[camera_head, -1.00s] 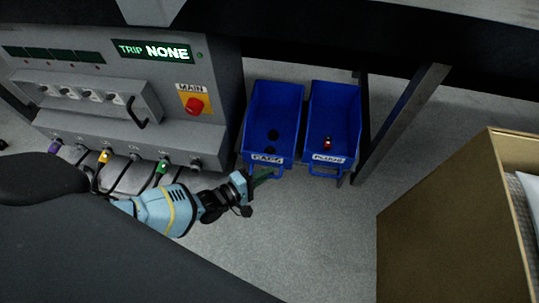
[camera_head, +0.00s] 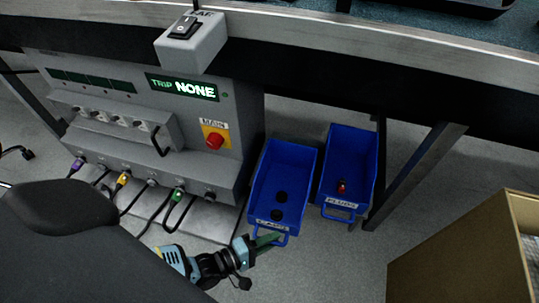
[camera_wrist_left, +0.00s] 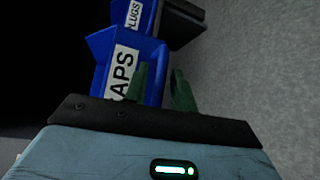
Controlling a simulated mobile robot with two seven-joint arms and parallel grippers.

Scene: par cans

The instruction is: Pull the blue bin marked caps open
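The blue bin marked caps (camera_head: 258,190) stands on the floor under the bench, with dark round caps inside. Its front sits nearer to me than the plugs bin's front. The caps bin also shows in the left wrist view (camera_wrist_left: 103,50), its white label to the left of the fingers. My left gripper (camera_head: 268,240) is at the front handle of the caps bin. In the left wrist view its green fingers (camera_wrist_left: 161,85) stand a little apart with blue between them; they look closed on the handle. My right gripper is not in view.
The blue plugs bin (camera_head: 367,165) stands right of the caps bin with a red item inside. A grey control cabinet (camera_head: 245,120) with cables is at the left. A slanted bench leg (camera_head: 415,175) and a cardboard box (camera_head: 460,260) are at the right. Floor in front is clear.

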